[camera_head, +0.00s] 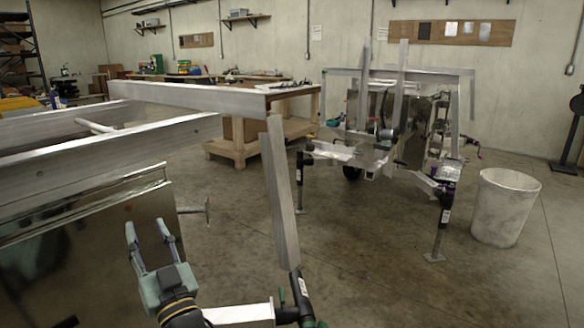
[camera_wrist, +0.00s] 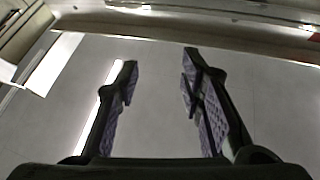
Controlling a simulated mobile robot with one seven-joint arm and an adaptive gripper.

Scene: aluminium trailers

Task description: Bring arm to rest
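My gripper (camera_head: 146,232) is in the lower left of the head view, with its two teal fingers spread and pointing up. It is in front of the shiny metal side panel (camera_head: 85,240) of the near aluminium trailer (camera_head: 110,150). In the wrist view my gripper (camera_wrist: 160,65) shows both fingers apart with patterned inner pads and nothing between them. A pale, smooth surface fills the space beyond the fingers. I cannot tell how far the fingertips are from the trailer.
Trailer beams and an upright post (camera_head: 280,190) stand close to my arm. A second trailer (camera_head: 385,120) on jack legs stands at the right, beside a white bin (camera_head: 505,206). A wooden workbench (camera_head: 240,143) is behind.

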